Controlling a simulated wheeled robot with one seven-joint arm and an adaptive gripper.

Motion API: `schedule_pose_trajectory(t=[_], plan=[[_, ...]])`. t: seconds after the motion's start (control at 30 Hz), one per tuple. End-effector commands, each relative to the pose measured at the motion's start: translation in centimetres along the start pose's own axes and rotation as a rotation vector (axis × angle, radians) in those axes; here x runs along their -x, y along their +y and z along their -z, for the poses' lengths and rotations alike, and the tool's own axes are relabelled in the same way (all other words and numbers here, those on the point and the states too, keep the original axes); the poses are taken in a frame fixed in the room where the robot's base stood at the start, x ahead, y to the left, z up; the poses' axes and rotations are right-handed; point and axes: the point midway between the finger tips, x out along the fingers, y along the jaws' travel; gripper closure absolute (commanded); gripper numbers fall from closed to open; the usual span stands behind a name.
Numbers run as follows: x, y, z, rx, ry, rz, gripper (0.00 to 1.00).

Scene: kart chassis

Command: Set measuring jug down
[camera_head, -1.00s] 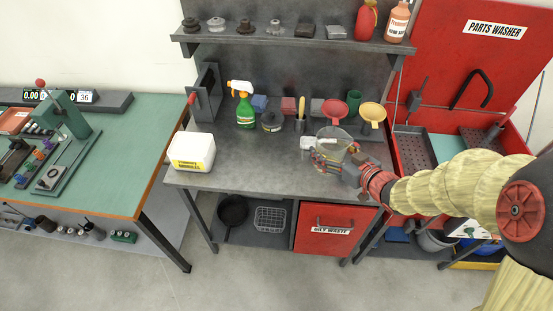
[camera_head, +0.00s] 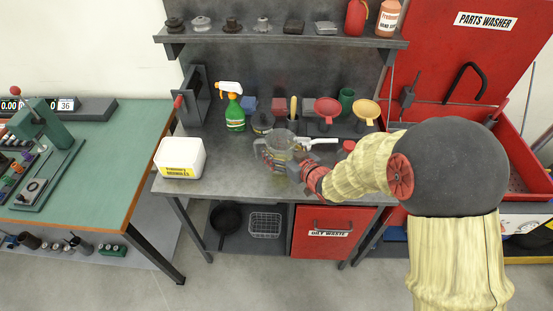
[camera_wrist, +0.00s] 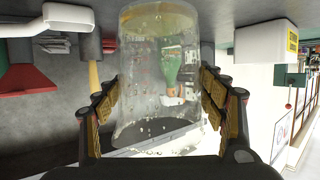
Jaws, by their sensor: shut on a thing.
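The measuring jug (camera_head: 276,150) is clear and see-through, over the middle of the grey bench (camera_head: 228,172) in the head view. My gripper (camera_head: 297,166) comes from the right and is shut on it. In the wrist view the jug (camera_wrist: 160,75) fills the middle, with my gripper's padded fingers (camera_wrist: 158,108) on both sides of its wall. Its handle appears on the left in the head view. I cannot tell whether the jug's base touches the bench top.
A white tub (camera_head: 180,158) stands at the bench's left. The bench's front is clear between tub and jug.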

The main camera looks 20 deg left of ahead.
Motion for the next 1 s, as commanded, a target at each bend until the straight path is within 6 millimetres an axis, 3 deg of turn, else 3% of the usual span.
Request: schedule_pose_trajectory(t=[0.27, 0.47, 0.87, 0.9, 1.0], plan=[[-1.5, -0.7, -1.1, 0.001, 0.0, 0.001, 0.66], [-2.4, -0.6, -3.6, -0.001, 0.001, -0.001, 0.66], [-2.5, -0.6, -4.0, 0.001, 0.003, -0.001, 0.66], [-2.5, -0.6, -4.0, 0.001, 0.001, -0.001, 0.28], [-2.4, -0.6, -3.9, 0.001, 0.001, -0.001, 0.23]])
